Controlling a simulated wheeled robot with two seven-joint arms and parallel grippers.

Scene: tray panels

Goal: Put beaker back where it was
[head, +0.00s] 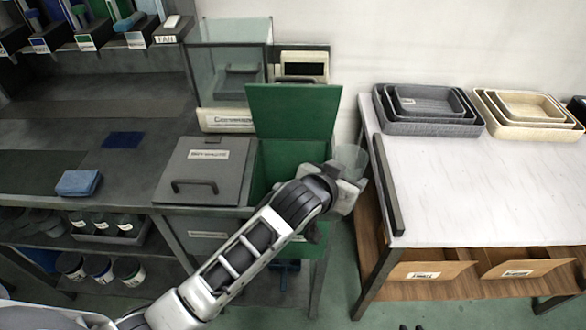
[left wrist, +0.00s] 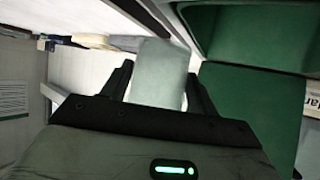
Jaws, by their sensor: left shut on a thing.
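The beaker (head: 350,158) is a clear, pale glass vessel, partly hidden behind my left gripper in the head view. My left gripper (head: 352,178) is shut on it and holds it in the gap between the green bin and the white table. In the left wrist view the beaker (left wrist: 160,75) stands out between the two dark fingers of the left gripper (left wrist: 160,92). My right gripper is not in view.
A green bin (head: 275,165) with its lid (head: 293,112) raised stands just left of the gripper. A grey lidded bin (head: 205,170) adjoins it. The white table (head: 470,180) holds grey trays (head: 425,128) and beige trays (head: 565,133); its middle is clear.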

